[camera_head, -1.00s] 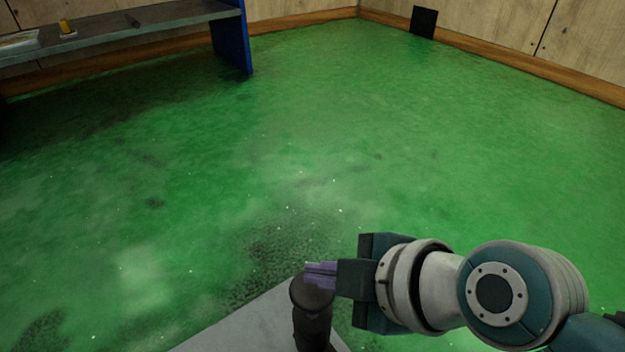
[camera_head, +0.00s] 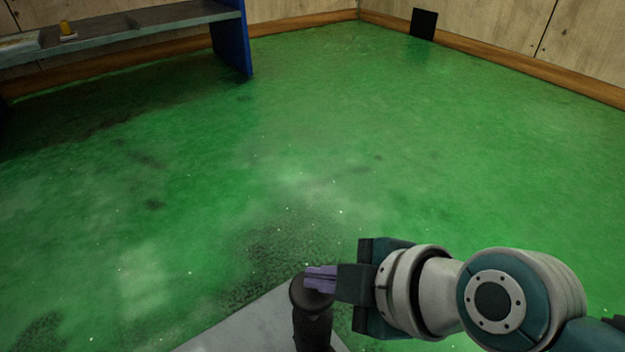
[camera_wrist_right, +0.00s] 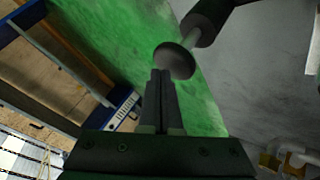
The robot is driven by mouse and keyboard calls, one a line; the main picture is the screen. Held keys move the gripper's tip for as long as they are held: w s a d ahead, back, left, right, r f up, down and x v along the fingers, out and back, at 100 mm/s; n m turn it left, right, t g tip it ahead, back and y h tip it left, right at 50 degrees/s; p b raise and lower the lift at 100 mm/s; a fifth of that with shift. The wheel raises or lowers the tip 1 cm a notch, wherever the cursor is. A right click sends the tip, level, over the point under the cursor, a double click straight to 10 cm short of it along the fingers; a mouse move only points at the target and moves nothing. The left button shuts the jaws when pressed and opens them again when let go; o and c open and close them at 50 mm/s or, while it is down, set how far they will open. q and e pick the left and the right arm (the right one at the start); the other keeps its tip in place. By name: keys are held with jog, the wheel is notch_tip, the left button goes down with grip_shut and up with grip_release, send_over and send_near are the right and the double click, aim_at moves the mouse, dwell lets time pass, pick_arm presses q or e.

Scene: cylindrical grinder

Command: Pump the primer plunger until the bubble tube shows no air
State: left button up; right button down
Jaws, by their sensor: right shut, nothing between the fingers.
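The primer plunger's dark round knob (camera_head: 311,302) stands upright over a grey surface at the bottom of the head view. In the right wrist view the knob (camera_wrist_right: 174,62) shows as a mushroom-shaped cap on a pale rod, which enters a dark body (camera_wrist_right: 207,17). My right gripper (camera_head: 320,279) is shut and empty, its purple fingers overlapping the top of the knob in the head view. In the wrist view its fingertips (camera_wrist_right: 160,74) are at the knob's edge; I cannot tell whether they touch. I cannot make out the bubble tube. My left gripper is out of view.
The grey surface (camera_head: 240,325) lies under the plunger. Open green floor (camera_head: 330,150) spreads beyond it. Blurred white and amber parts (camera_wrist_right: 292,156) show in the wrist view.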

aim_at(326, 296)
jog(key=shift+f, duration=0.3)
jog(key=shift+s+d+f+b, duration=0.1)
jog(key=shift+s+f+b, duration=0.05)
jog(key=shift+f+b, duration=0.85)
dwell(0.4)
jog(key=shift+f+b, duration=0.55)
jog(key=shift+f, duration=0.1)
dwell(0.3)
dwell(0.4)
jog(key=shift+r, duration=0.2)
notch_tip(326, 296, up, 2)
jog(key=p, duration=0.2)
jog(key=shift+r+p, duration=0.15)
jog(key=shift+p, duration=0.15)
jog(key=shift+w+a+r+p, duration=0.1)
jog(key=shift+w+r+p, duration=0.05)
jog(key=shift+r+p, duration=0.4)
jog(key=shift+w+a+r+p, duration=0.1)
jog(key=shift+r+p, duration=0.35)
jog(key=shift+r, duration=0.1)
